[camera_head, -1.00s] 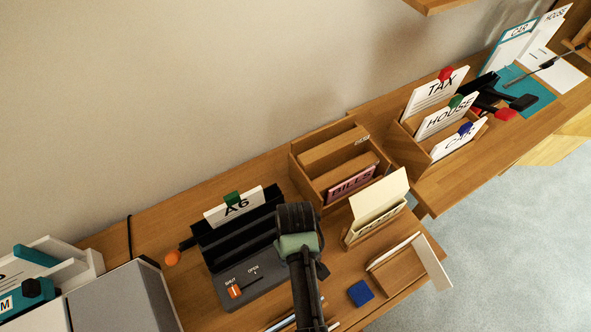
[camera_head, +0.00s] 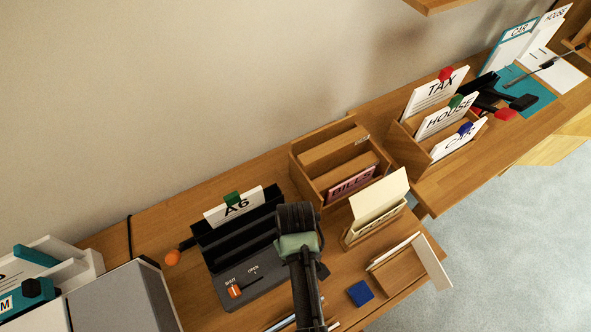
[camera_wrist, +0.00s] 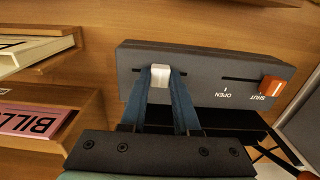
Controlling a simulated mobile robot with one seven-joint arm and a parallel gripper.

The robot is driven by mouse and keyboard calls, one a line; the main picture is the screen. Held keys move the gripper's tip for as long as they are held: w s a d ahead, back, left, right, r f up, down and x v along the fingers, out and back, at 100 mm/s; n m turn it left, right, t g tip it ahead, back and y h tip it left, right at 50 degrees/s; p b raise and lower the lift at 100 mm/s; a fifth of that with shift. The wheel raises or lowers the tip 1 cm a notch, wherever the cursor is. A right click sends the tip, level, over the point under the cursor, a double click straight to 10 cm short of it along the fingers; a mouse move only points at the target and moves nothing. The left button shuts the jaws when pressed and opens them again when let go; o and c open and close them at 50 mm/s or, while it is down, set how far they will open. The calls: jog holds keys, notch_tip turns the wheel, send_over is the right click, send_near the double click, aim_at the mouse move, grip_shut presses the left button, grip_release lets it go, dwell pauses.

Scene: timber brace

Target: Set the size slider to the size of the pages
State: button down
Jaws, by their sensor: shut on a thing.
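The dark grey device (camera_head: 262,286) stands on the wooden desk, with white pages marked A6 (camera_head: 234,206) upright in its black holder under a green clip. In the wrist view, a white slider knob (camera_wrist: 160,73) sits in a slot in the device, nearer the slot's left end there. My gripper (camera_wrist: 160,85) is shut on this knob, one blue finger on each side. In the head view my gripper (camera_head: 299,244) hides the knob and that end of the device. An orange lever (camera_head: 234,291) sits at SHUT, away from OPEN. No size marks are readable beside the knob's slot.
A wooden box with a pink BILLS card (camera_head: 351,185) stands behind and right of my gripper. A box of cream cards (camera_head: 377,210) and a small tray (camera_head: 398,270) are to the right. A blue block (camera_head: 360,293) lies in front of them.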

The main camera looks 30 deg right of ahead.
jog(key=shift+a, duration=0.1)
dwell(0.7)
jog(key=shift+a+r+p, duration=0.15)
jog(key=shift+a+p, duration=0.7)
jog(key=shift+a, duration=0.5)
jog(key=c, duration=0.6)
grip_release()
jog(key=shift+a, duration=0.1)
jog(key=shift+c, duration=0.2)
jog(key=shift+r, duration=0.2)
notch_tip(320, 180, up, 12)
jog(key=shift+r, duration=0.15)
